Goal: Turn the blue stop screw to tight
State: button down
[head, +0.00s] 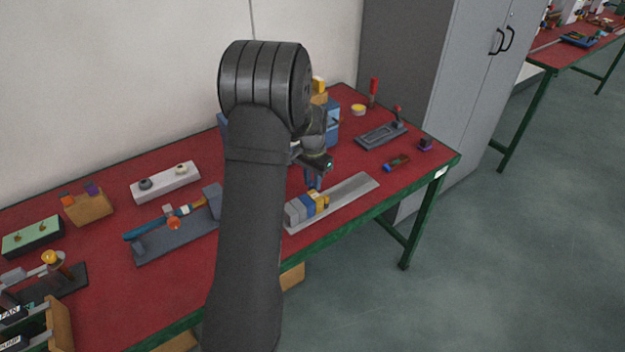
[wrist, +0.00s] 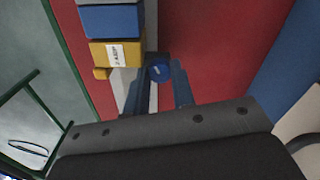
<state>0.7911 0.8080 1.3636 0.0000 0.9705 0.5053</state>
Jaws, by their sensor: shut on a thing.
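The blue stop screw (wrist: 159,72) shows as a round blue head between my fingers in the wrist view. My gripper (wrist: 160,84) is shut on it, with one finger on each side. In the head view my gripper (head: 314,182) points down at the grey rail (head: 352,193), beside the row of blocks. I cannot pick out the screw from the fingers there. The yellow block (wrist: 117,53) with a white label is close to the left finger, and a blue block (wrist: 110,20) is beyond it. No mark showing how tight the screw is can be made out.
The red bench top (head: 180,265) holds a grey fixture with a blue bar (head: 150,230) to the left and a grey tray (head: 381,135) to the right. My arm hides part of the bench.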

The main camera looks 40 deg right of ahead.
jog(key=c, duration=1.2)
grip_release()
notch_tip(320, 180, up, 18)
jog(key=shift+f, duration=0.25)
